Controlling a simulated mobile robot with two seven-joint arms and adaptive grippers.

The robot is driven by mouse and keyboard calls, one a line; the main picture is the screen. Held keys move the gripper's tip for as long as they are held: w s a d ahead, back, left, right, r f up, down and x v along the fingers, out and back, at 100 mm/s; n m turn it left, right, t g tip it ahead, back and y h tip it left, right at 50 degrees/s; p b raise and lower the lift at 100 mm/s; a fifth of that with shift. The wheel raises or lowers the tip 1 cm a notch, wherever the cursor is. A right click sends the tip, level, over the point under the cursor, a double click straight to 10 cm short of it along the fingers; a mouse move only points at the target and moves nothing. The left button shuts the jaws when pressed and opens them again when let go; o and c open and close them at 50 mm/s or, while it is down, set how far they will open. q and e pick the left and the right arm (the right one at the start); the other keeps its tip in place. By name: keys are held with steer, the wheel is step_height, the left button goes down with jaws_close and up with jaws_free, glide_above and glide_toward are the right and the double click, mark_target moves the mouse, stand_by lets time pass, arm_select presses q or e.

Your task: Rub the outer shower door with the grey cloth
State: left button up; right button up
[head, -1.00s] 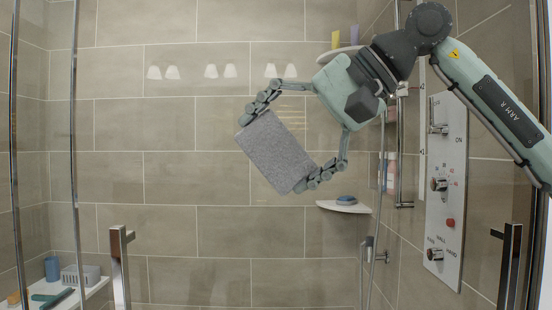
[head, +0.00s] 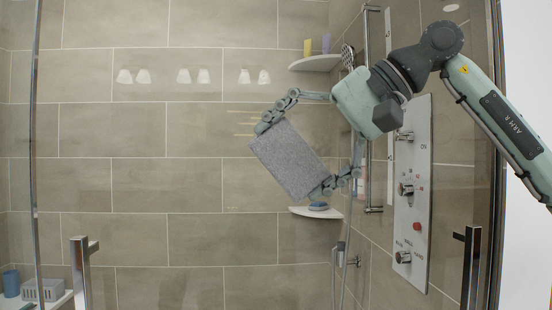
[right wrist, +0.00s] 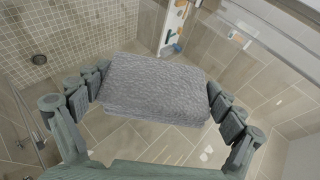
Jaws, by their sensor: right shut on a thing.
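The grey cloth (head: 290,160) is a thick, flat rectangular block, tilted in the head view. My right gripper (head: 296,150) is shut on it, one finger at each end; the cloth also fills the middle of the right wrist view (right wrist: 155,88). The shower door is clear glass and hard to make out; a metal door handle (head: 80,272) stands at the lower left and another handle (head: 471,266) at the lower right. I cannot tell whether the cloth touches the glass. My left gripper is not in view.
A control panel (head: 413,190) with knobs is on the right wall. Corner shelves, an upper one (head: 316,63) and a lower one (head: 328,213), carry small items. A low white ledge (head: 58,300) at lower left holds a grey basket (head: 43,290) and a blue cup (head: 11,283).

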mark_target(245, 159)
steer(key=shift+d, duration=5.5)
steer(key=shift+w+a, duration=0.1)
steer(key=shift+a, duration=8.7)
steer(key=shift+s+f+b, duration=0.1)
steer(key=shift+s+b, duration=0.25)
steer(key=shift+s, duration=0.25)
steer(key=shift+s+b, duration=0.6)
steer(key=shift+s, duration=1.8)
steer(key=shift+s, duration=0.1)
steer(key=shift+s+b, duration=0.4)
steer(key=shift+s, duration=1)
